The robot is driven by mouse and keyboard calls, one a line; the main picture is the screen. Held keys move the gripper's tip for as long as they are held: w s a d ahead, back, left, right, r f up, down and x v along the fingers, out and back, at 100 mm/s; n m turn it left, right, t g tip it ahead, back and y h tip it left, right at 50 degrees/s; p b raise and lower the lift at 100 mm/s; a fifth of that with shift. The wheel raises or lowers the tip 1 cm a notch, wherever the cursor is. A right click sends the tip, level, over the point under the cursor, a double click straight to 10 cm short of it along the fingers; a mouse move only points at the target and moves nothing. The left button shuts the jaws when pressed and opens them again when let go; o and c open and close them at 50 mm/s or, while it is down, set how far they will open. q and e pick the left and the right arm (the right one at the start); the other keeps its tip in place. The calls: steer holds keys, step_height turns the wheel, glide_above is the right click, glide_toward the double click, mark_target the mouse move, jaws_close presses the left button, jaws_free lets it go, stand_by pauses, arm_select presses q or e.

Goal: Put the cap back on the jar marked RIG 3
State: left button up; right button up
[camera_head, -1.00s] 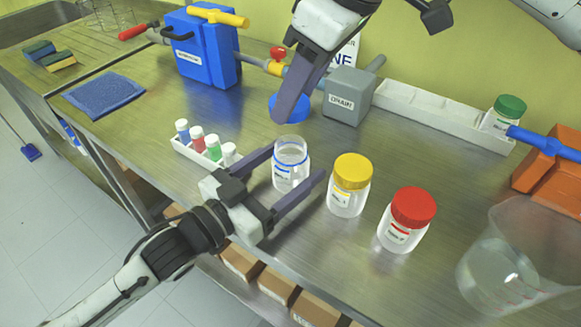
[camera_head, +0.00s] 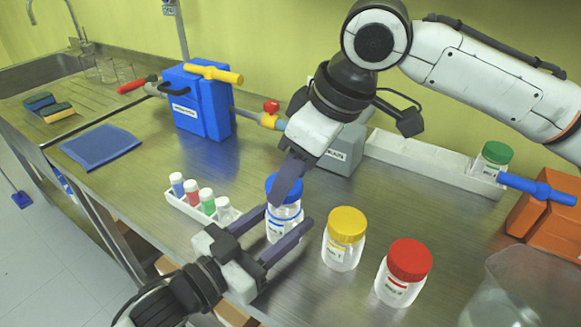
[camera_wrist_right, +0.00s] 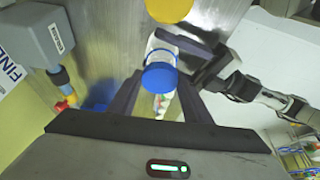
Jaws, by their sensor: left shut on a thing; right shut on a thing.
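The clear jar with a blue band (camera_head: 284,226) stands upright on the bench; its label is too small to read. My left gripper (camera_head: 285,218) is shut around the jar's body. The blue cap (camera_head: 271,186) is at the jar's mouth, roughly level, and it also shows in the right wrist view (camera_wrist_right: 159,77). My right gripper (camera_head: 286,190) is shut on the cap from above, between both fingers in the wrist view. Its finger hides part of the cap, and I cannot tell whether the cap is seated on the rim.
A yellow-capped jar (camera_head: 343,240) and a red-capped jar (camera_head: 404,272) stand close on the right. A rack of small vials (camera_head: 183,207) is close on the left. The grey drain box (camera_head: 343,150) and white tray (camera_head: 415,160) are behind. A clear beaker (camera_head: 520,290) stands front right.

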mark_target(284, 218)
stand_by(0.4)
steer(key=shift+f, duration=0.9)
steer(key=shift+f, duration=0.55)
